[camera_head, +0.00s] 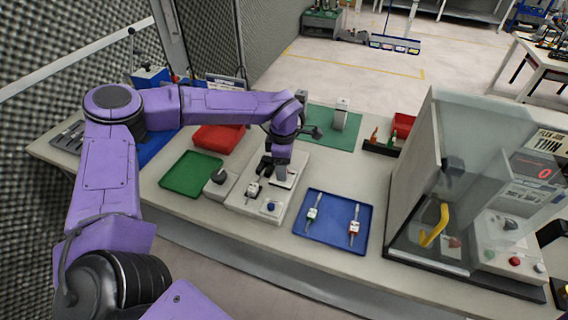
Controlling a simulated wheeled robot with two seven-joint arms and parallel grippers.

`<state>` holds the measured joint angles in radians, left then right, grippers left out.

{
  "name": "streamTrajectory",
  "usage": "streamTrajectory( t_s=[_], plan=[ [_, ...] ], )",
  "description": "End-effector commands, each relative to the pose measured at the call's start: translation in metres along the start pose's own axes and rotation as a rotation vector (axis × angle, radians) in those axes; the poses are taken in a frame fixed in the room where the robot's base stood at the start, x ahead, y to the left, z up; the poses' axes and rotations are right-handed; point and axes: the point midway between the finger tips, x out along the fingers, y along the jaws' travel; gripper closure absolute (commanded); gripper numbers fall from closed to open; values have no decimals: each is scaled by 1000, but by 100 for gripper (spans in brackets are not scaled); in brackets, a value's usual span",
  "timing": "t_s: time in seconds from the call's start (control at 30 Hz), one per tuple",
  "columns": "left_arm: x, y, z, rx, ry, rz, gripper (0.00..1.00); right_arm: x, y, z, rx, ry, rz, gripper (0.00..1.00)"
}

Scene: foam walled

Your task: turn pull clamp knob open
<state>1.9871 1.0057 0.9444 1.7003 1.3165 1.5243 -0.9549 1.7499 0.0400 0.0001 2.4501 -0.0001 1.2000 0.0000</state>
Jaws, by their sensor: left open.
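A white fixture (243,205) stands on the bench in the middle of the picture. A small clamp-like part (253,190) sits on it, with a blue button (270,207) at its front. My left gripper (273,172) reaches down over the back part of the fixture and is open. Dark parts lie at its fingers, and I cannot tell which is the pull clamp knob or whether the fingers touch it. A dark round knob (218,176) sits on a grey block left of the fixture. My right gripper is not in view.
A green tray (170,186) and a red tray (205,142) lie left. A blue tray (305,239) with two small tools lies right of the fixture. A clear-walled machine (412,165) with a yellow handle (434,225) stands further right. A green mat (345,143) lies behind.

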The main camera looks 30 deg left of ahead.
Motion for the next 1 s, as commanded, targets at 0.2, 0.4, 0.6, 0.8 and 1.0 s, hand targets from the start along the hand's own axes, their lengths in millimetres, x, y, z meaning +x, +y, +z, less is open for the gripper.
streamTrajectory(
  t_s=[0.2, 0.4, 0.6, 0.8, 1.0],
  plan=[
    [5, 0, 2, 4, 0, 1, 43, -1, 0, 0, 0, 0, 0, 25],
    [5, 0, 2, 3, 0, 1, 79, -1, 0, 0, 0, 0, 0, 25],
    [5, 0, 2, 2, 0, 1, 100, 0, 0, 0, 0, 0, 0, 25],
    [5, 0, 2, -30, 0, 2, 99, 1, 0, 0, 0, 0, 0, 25],
    [6, 0, 2, -133, 1, 3, 99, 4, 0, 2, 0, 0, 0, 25]
  ],
)
